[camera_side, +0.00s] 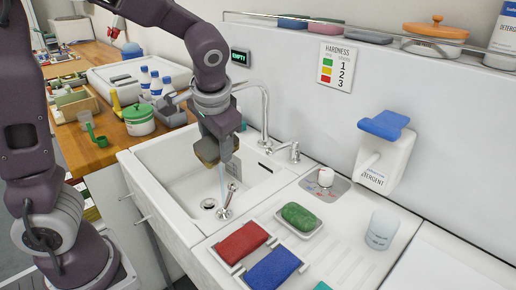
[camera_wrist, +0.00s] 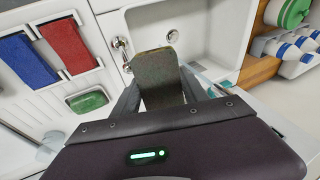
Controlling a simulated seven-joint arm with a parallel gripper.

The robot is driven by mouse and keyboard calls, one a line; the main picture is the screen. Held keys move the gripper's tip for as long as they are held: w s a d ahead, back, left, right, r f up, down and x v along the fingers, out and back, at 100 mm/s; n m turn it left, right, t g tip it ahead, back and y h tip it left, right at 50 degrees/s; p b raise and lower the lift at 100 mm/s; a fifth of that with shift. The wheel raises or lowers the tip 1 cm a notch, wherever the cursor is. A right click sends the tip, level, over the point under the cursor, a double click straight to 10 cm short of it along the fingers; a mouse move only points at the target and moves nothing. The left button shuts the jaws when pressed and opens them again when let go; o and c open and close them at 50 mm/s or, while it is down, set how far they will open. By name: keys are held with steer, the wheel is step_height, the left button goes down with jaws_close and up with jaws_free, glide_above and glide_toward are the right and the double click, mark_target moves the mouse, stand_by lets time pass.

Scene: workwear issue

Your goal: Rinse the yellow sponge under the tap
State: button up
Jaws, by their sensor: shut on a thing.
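My gripper (camera_side: 222,138) is over the white sink basin (camera_side: 177,192), shut on a dull brownish-yellow block, which looks like the sponge (camera_side: 206,151). In the wrist view the sponge (camera_wrist: 157,68) sticks out between the two fingers (camera_wrist: 160,95), its face mottled olive-brown. The tap (camera_side: 265,112) is a tall chrome gooseneck behind my gripper; its outlet is hidden. A thin pale streak (camera_side: 222,180), perhaps water, runs down below my gripper. I cannot tell whether it touches the sponge.
Right of the sink are red (camera_side: 242,242) and blue (camera_side: 271,268) pads, a green bar (camera_side: 298,215), a white cup (camera_side: 382,228) and a detergent dispenser (camera_side: 388,155). A tap lever (camera_side: 290,153) stands behind the basin. A wooden counter (camera_side: 100,125) with bottles is left.

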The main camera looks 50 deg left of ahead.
mark_target(204, 144)
steer(key=shift+s+a+f, duration=0.65)
steer(key=shift+s+a, duration=0.3)
steer(key=shift+s, duration=0.05)
step_height(204, 144, down, 10)
steer(key=w+a+f, duration=0.3)
steer(key=w+a, duration=0.5)
steer(key=a, duration=0.3)
steer(key=shift+a+t+y, duration=0.3)
steer(key=shift+t+y, duration=0.1)
steer(key=shift+d, duration=0.1)
steer(key=shift+w+d, duration=0.1)
steer(key=shift+d, duration=0.4)
